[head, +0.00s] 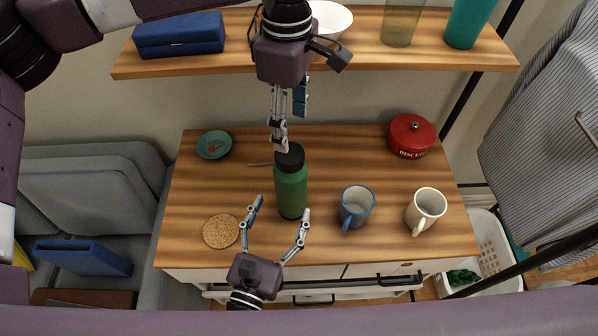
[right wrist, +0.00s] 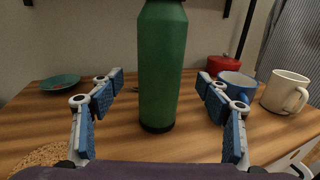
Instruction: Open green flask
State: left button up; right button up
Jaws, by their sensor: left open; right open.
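The green flask (head: 291,192) stands upright near the middle of the wooden desktop. Its black lid (head: 290,157) is on; in the right wrist view the flask body (right wrist: 160,70) shows, with its top cut off. My left gripper (head: 288,132) is open, pointing down just above and behind the lid; whether a finger touches it I cannot tell. My right gripper (head: 281,208) is open in front of the flask. In the right wrist view its padded fingers (right wrist: 160,82) stand on either side of the flask, apart from it.
A blue mug (head: 356,207), a cream mug (head: 426,210) and a red biscuit tin (head: 411,136) stand right of the flask. A cork coaster (head: 221,231) and a teal dish (head: 214,144) lie left. A wooden shelf (head: 420,56) with objects is above the desktop, near my left arm.

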aim_at(287, 198)
pick_arm(q)
jog(key=shift+s+a+r, duration=0.2)
jog(key=shift+s+r, duration=0.1)
jog(key=shift+s, duration=0.2)
pick_arm(e)
jog(key=shift+w+d+r, duration=0.15)
jog(key=shift+w+r, duration=0.1)
jog(key=shift+w, duration=0.2)
pick_arm(q)
jog(key=shift+f, duration=0.1)
pick_arm(e)
jog(key=x, duration=0.6)
jog(key=shift+f, duration=0.1)
jog(key=shift+s, duration=0.1)
pick_arm(q)
jog(key=shift+s, duration=0.1)
